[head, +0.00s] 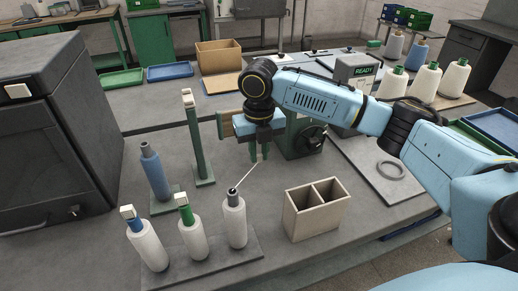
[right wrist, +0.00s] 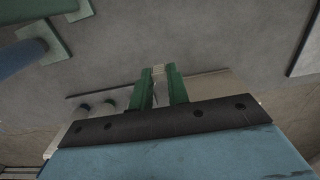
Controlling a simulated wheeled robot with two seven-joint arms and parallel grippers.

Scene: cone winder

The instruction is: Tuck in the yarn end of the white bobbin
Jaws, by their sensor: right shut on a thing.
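The white bobbin (head: 234,222) stands upright with a dark grey tip at the right end of a flat grey base (head: 215,265). A pale yarn end runs from its top up and right to my right gripper (head: 259,156). The green fingers point down, above and slightly right of the bobbin, and are shut on the yarn end (head: 247,174). In the right wrist view the green fingers (right wrist: 160,85) are close together; the thin yarn is hard to make out there. My left gripper is not in view.
Two more white bobbins, with a blue (head: 148,246) and a green tip (head: 193,238), stand to the left. A blue bobbin (head: 156,173) and a green post (head: 199,145) stand behind. A divided wooden box (head: 318,212) is at right. A green machine with a handwheel (head: 309,138) is behind my gripper.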

